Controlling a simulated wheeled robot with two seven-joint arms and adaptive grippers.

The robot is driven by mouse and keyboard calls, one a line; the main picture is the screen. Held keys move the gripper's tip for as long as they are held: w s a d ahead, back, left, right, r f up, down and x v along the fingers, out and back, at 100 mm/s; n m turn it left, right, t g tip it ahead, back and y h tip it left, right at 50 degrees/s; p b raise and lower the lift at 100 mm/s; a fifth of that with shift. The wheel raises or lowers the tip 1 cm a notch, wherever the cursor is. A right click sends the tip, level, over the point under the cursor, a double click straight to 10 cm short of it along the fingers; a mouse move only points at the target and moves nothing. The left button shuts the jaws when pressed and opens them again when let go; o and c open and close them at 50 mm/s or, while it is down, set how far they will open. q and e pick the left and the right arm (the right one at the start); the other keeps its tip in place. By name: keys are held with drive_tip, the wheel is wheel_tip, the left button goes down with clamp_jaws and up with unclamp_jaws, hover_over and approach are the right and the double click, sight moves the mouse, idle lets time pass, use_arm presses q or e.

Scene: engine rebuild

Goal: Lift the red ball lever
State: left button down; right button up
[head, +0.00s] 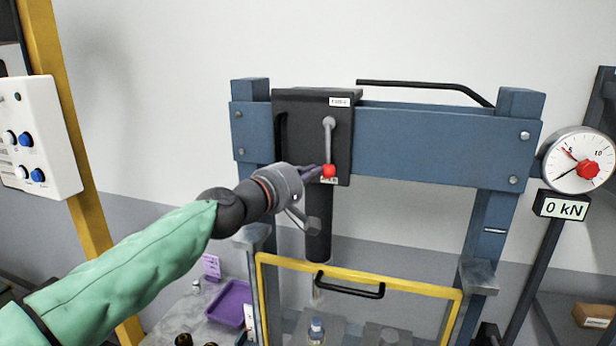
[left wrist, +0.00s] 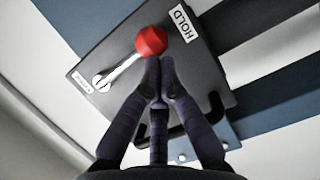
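The lever (head: 329,144) is a grey arm on the front of a black box (head: 341,110) on the press frame. It hangs down from its pivot, with the red ball (head: 329,171) at its lower end. My left gripper (head: 319,171) is right at the ball's left side in the head view. In the left wrist view, the fingers of my left gripper (left wrist: 160,66) are drawn together, their tips just under the red ball (left wrist: 151,41). The ball is not between them; I cannot tell whether they touch it. My right gripper is not in view.
A "HOLD" label (left wrist: 183,23) is beside the ball. The blue press frame (head: 430,145) spans the back. Below is a yellow-framed guard (head: 410,288) with a black handle. A gauge (head: 577,160) and a "0 kN" display (head: 563,207) stand right. A purple tray (head: 228,303) lies lower left.

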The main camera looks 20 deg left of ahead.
use_arm(q)
drive_tip(key=d+r+n+t+y+b, duration=0.1)
drive_tip(key=d+r+n+t+b, duration=0.2)
drive_tip(key=d+n+b, duration=0.7)
drive_tip(key=shift+s+n+t+b, duration=0.15)
drive_tip(key=shift+n+t+b, duration=0.55)
drive_tip(key=shift+n, duration=1.3)
